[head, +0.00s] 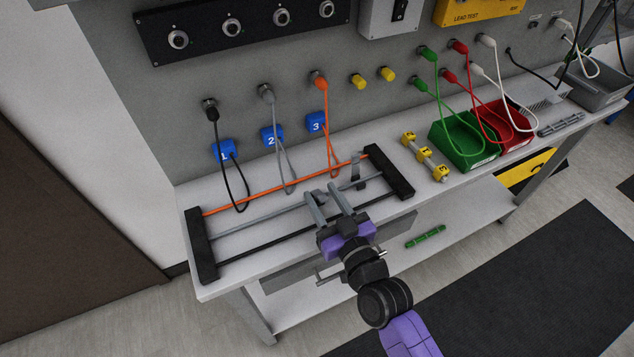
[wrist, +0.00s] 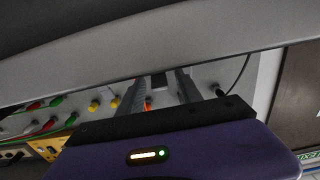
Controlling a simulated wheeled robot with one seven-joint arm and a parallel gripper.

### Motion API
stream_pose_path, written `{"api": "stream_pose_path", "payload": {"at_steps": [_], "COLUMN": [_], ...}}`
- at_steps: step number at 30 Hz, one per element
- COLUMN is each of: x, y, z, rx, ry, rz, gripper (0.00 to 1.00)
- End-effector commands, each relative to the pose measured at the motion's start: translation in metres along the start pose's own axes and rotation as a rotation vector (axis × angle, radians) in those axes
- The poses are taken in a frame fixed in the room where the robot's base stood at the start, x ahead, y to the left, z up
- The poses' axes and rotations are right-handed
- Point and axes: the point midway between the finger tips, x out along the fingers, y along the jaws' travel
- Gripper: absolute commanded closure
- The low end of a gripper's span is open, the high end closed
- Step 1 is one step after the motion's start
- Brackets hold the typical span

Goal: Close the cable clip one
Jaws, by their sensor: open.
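The blue clip marked 1 (head: 224,150) is on the grey wall panel at the left, with the black cable (head: 240,185) hanging by it. I cannot tell whether it is open or closed. My gripper (head: 319,189) is open and appears empty, over the rack of bars, to the right of and nearer than clip one. The gripper also shows in the wrist view (wrist: 166,82), its fingers parallel and apart. Clip one cannot be made out in the wrist view.
Blue clips 2 (head: 272,137) and 3 (head: 317,123) are to the right of clip one. The rack (head: 203,246) with orange, grey and black bars lies on the bench below. Yellow numbered blocks (head: 425,156), a green bin (head: 463,148) and a red bin (head: 508,126) stand farther right.

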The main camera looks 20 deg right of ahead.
Motion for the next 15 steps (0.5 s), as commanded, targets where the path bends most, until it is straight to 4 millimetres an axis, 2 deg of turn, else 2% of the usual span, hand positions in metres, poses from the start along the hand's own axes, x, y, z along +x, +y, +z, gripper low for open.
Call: {"api": "stream_pose_path", "payload": {"at_steps": [6,15], "x": [0.024,0.03], "y": [0.0,0.0], "z": [-0.001,0.0], "rx": [0.001,0.001], "ry": [0.001,0.0], "rz": [0.0,0.0], "gripper": [0.58,0.58]}}
